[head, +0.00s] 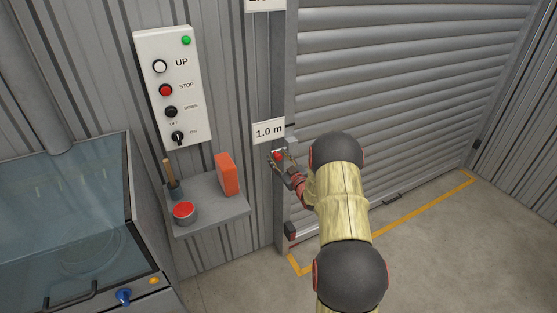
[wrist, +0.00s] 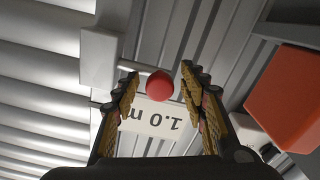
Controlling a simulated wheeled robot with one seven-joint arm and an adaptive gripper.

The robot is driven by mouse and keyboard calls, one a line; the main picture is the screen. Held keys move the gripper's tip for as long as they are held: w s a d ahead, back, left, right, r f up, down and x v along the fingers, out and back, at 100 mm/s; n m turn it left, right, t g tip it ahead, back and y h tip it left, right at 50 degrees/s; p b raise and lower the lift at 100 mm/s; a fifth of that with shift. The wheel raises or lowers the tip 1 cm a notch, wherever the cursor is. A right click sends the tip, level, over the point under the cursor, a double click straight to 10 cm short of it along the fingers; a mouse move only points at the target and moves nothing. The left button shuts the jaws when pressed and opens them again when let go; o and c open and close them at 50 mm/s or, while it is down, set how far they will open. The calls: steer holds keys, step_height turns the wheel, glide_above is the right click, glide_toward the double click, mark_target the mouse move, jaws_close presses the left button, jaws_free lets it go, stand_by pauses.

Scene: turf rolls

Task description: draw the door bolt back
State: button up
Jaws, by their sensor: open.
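The door bolt shows as a red round knob (wrist: 160,85) on a thin rod beside a pale block (wrist: 101,57) in the wrist view. In the head view the red knob (head: 277,156) is small, at the door post just below the 1.0 m sign. My gripper (wrist: 160,92) is open, with one finger on each side of the knob. I cannot tell whether either finger touches it. In the head view my gripper (head: 282,159) is at the post, and my arm hides part of the door behind it. The grey roller door (head: 400,70) is down to the floor.
A control box (head: 170,85) with buttons hangs left of the post. Below it, a shelf (head: 215,214) holds an orange block (head: 227,174), a red-topped tin (head: 184,212) and a wooden-handled tool (head: 171,180). A glass-topped cabinet (head: 70,220) stands at left. The floor at right is clear.

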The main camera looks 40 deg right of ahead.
steer(key=c, duration=0.3)
steer(key=c, duration=0.7)
jaws_close()
